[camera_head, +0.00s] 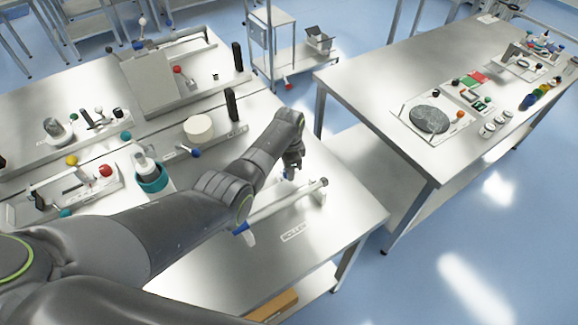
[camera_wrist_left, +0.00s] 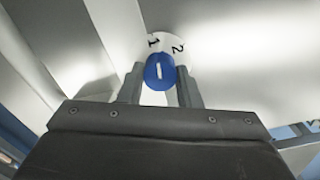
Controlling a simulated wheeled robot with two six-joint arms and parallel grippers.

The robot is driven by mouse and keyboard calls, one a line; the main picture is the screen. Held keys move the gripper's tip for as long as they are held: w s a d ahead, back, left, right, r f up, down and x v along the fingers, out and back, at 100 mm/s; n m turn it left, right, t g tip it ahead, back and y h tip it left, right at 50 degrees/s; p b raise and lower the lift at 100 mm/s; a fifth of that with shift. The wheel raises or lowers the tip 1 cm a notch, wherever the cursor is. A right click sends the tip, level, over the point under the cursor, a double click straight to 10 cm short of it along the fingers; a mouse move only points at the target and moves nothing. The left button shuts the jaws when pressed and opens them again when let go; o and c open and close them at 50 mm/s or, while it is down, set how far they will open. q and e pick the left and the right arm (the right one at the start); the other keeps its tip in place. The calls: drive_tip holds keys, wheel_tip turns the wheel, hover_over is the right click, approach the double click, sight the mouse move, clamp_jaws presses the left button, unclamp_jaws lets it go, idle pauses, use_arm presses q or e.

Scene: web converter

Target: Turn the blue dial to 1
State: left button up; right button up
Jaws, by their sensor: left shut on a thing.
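The blue dial (camera_wrist_left: 159,72) shows in the left wrist view between the two fingers of my left gripper (camera_wrist_left: 160,88), which is shut on it. A white scale plate (camera_wrist_left: 165,43) behind the dial carries the numbers 1 and 2, the 2 to the right. In the head view my left gripper (camera_head: 291,170) reaches down to the dial beside the metal roller (camera_head: 285,205) on the near table. My right gripper is not in view.
A ROLLER label (camera_head: 295,232) lies on the table in front of the roller. A white cylinder (camera_head: 199,128) and a black upright handle (camera_head: 231,104) stand behind my left arm. Another table (camera_head: 385,85) with parts stands at the right, across a gap of blue floor.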

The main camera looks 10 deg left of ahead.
use_arm(q)
drive_tip(key=shift+r+n, duration=0.1)
drive_tip(key=shift+n, duration=0.6)
drive_tip(key=o, duration=1)
drive_tip(key=shift+c, duration=0.2)
drive_tip(key=shift+r, duration=0.55)
wheel_tip(320, 180, up, 16)
drive_tip(key=b, duration=0.1)
drive_tip(key=shift+r, duration=0.15)
